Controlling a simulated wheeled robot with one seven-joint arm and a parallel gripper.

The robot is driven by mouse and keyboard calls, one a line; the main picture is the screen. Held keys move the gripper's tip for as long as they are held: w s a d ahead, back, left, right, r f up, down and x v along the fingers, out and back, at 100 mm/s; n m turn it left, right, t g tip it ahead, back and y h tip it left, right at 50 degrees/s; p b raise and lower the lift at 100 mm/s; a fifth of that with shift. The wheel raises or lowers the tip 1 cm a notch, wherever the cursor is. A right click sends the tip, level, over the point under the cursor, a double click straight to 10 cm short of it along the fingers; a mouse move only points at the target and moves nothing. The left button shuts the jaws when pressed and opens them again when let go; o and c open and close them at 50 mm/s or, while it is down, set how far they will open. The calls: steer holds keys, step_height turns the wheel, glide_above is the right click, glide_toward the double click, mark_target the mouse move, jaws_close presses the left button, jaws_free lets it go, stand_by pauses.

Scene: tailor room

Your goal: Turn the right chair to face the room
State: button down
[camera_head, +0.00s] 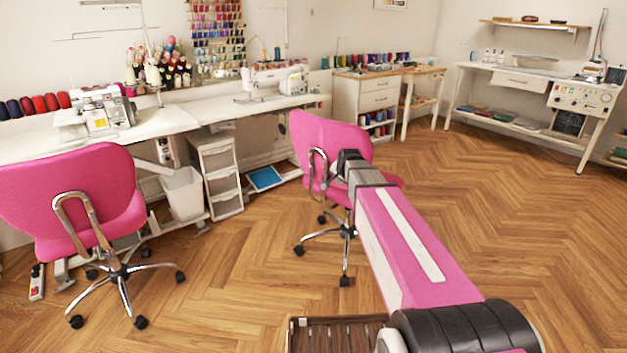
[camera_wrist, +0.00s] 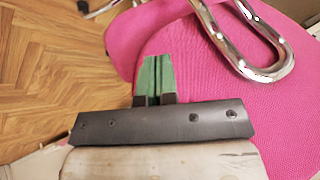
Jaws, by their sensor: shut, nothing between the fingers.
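The right chair (camera_head: 322,135) is pink with a chrome armrest and a wheeled star base. It stands in front of the right part of the white sewing table, with its pink backrest upright and its seat partly hidden behind my arm. In the wrist view the chair's pink fabric (camera_wrist: 190,62) fills the middle and right, and its chrome armrest loop (camera_wrist: 265,72) is at the top right. My gripper (camera_wrist: 157,62) is shut and empty, with its green fingers over the pink fabric. I cannot tell whether they touch it. In the head view my gripper's tip is hidden near the armrest.
A second pink chair (camera_head: 75,200) stands at the left. A white drawer unit (camera_head: 222,175) and a white bin (camera_head: 183,192) are under the long sewing table (camera_head: 170,122). A workbench (camera_head: 520,80) stands at the back right. The wooden floor (camera_head: 480,200) to the right is clear.

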steer(key=w+a+f, duration=0.4)
steer(key=w+f, duration=0.3)
steer(key=w, duration=0.2)
steer(key=shift+w+f, duration=0.25)
steer(key=shift+w, duration=0.1)
steer(key=shift+a, duration=0.15)
